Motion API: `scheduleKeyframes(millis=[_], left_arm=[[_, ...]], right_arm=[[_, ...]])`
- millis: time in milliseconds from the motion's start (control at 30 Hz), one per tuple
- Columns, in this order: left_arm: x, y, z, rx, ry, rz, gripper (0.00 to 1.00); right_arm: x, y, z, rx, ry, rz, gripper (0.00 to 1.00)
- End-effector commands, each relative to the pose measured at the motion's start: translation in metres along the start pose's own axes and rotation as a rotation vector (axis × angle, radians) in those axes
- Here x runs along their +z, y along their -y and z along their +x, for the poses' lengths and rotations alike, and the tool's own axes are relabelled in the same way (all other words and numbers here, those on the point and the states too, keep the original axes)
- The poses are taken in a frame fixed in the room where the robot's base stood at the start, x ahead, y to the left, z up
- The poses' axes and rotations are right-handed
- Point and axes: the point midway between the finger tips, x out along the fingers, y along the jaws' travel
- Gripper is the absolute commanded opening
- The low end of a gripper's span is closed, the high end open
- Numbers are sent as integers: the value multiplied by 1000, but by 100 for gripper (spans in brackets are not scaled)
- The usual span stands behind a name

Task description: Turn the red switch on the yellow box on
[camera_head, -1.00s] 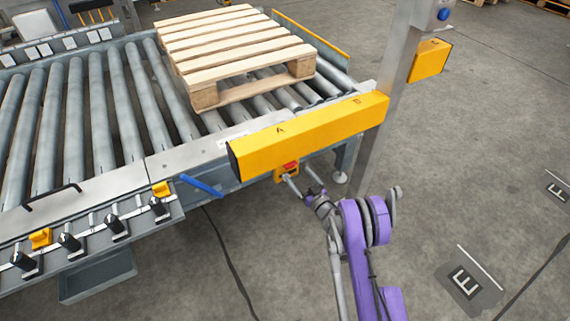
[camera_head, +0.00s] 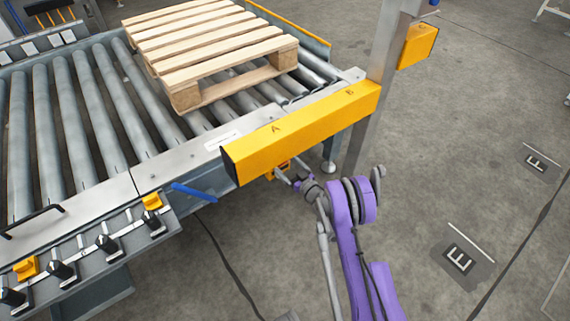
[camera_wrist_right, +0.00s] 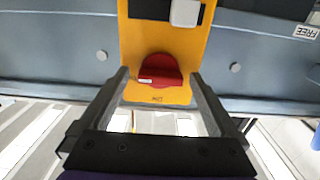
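In the right wrist view, the yellow box (camera_wrist_right: 189,47) is straight ahead, with a red switch (camera_wrist_right: 160,68) on its lower front. My right gripper (camera_wrist_right: 158,78) is open. Its two fingers reach toward the box, one on each side of the red switch, and a gap shows between them and the switch. I cannot tell whether the fingertips touch the box. In the head view, the small yellow box (camera_head: 279,171) is mostly hidden under a long yellow beam, and my right gripper (camera_head: 290,178) is close to it. My left gripper is not in view.
The long yellow beam (camera_head: 300,131) marked A and B overhangs the box along the roller conveyor (camera_head: 75,125). A wooden pallet (camera_head: 215,45) lies on the rollers. A metal post (camera_head: 381,85) stands right of the box. A blue handle (camera_head: 194,192) sticks out left of it.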

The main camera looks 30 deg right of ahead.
Motion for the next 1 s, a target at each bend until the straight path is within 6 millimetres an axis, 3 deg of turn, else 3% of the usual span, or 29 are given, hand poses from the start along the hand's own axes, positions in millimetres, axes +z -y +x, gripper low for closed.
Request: scheduleKeyframes(millis=[33,400,467,767,1000], left_arm=[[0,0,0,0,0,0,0],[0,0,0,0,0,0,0],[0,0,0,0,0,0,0],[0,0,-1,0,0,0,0],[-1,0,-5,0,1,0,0]], right_arm=[[0,0,0,0,0,0,87],[0,0,0,0,0,0,20],[0,0,0,0,0,0,12],[0,0,0,0,0,-42,12],[0,0,0,0,0,-184,12]])
